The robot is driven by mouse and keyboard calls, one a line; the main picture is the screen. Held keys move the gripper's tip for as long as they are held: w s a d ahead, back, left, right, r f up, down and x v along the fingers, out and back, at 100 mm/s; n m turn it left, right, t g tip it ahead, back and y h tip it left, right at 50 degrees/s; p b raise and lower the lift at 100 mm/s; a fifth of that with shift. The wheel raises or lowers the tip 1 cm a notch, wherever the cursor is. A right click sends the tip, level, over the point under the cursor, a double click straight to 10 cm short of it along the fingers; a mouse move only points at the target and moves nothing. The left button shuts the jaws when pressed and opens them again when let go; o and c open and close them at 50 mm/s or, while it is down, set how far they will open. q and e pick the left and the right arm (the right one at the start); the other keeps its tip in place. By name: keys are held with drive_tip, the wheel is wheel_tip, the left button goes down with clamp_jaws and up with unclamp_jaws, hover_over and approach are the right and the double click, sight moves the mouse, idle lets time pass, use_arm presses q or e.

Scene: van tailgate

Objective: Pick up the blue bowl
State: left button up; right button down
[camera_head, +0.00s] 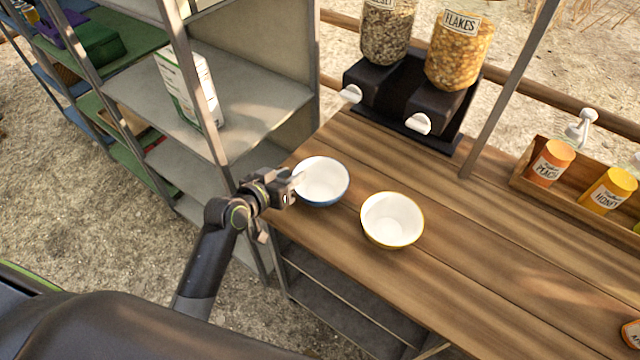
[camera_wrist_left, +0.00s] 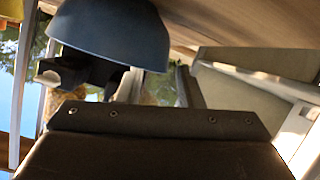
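The blue bowl (camera_head: 322,200), white inside and blue outside, stands upright on the wooden counter near its left end. My left gripper (camera_head: 295,184) is at the bowl's left rim, with a fingertip overlapping the rim. In the left wrist view the bowl (camera_wrist_left: 112,35) appears upside down at the top left. There the two fingers of my left gripper (camera_wrist_left: 158,82) are apart, with a gap between them. The bowl partly hides one finger; the other is to the right of the bowl. Contact with the rim is not clear. My right gripper is not in view.
A yellow-rimmed white bowl (camera_head: 392,221) stands close to the right of the blue bowl. Cereal dispensers (camera_head: 405,105) stand behind. A metal shelf (camera_head: 245,95) is close on the left. A wooden rack (camera_head: 570,203) with bottles is at the right. The counter's front right is mostly clear.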

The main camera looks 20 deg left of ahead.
sight(302, 167)
use_arm(q)
drive_tip(key=shift+x, duration=1.85)
drive_tip(key=shift+a+r, duration=0.1)
drive_tip(key=shift+a, duration=0.1)
clamp_jaws()
